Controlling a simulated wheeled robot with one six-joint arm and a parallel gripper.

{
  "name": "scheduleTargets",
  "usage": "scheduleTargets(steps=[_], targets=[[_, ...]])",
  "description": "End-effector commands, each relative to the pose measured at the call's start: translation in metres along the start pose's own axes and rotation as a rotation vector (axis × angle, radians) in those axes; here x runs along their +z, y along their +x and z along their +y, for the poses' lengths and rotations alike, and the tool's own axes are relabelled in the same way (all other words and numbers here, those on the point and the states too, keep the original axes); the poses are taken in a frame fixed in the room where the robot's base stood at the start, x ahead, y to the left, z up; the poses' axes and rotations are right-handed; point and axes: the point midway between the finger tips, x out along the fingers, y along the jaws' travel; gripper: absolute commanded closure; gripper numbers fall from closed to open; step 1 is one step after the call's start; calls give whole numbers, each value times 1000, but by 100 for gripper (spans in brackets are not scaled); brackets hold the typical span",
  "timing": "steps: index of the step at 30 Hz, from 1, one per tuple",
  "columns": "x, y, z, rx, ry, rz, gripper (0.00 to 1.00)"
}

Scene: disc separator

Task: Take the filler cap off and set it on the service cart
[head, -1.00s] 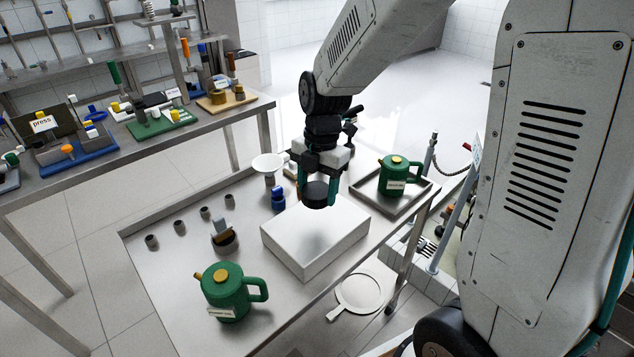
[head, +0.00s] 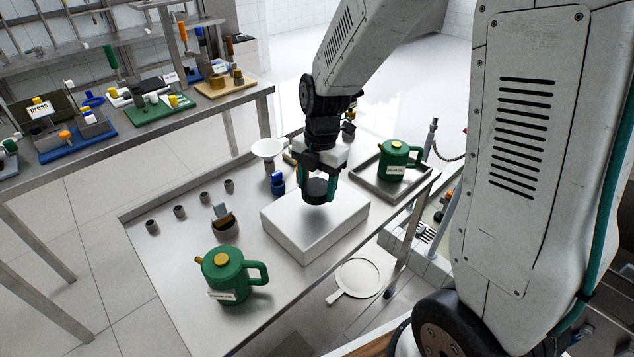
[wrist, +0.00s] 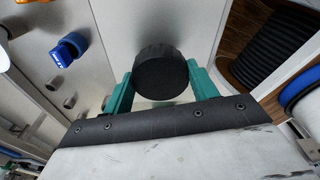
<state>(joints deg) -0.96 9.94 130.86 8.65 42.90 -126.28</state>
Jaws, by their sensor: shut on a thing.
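The filler cap (head: 317,191) is a round black disc-like piece. My gripper (head: 318,190) is shut on it, with a teal finger on either side. The cap is over the white box (head: 300,247) on the service cart (head: 160,290); I cannot tell if it touches the box top. In the wrist view the cap (wrist: 160,73) sits between the two teal fingers (wrist: 158,88), with its ribbed side showing. The opening that the cap belongs to is not clearly seen.
A green jug (head: 226,277) stands at the cart's front, and another green jug (head: 399,160) is on a tray (head: 365,185) at the right.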

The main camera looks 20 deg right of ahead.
Motion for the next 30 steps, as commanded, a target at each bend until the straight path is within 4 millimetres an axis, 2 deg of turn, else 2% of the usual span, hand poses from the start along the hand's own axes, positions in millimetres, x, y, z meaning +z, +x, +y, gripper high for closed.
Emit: scheduleTargets(steps=[30], targets=[[3, 26, 0, -1, 1, 1, 89]])
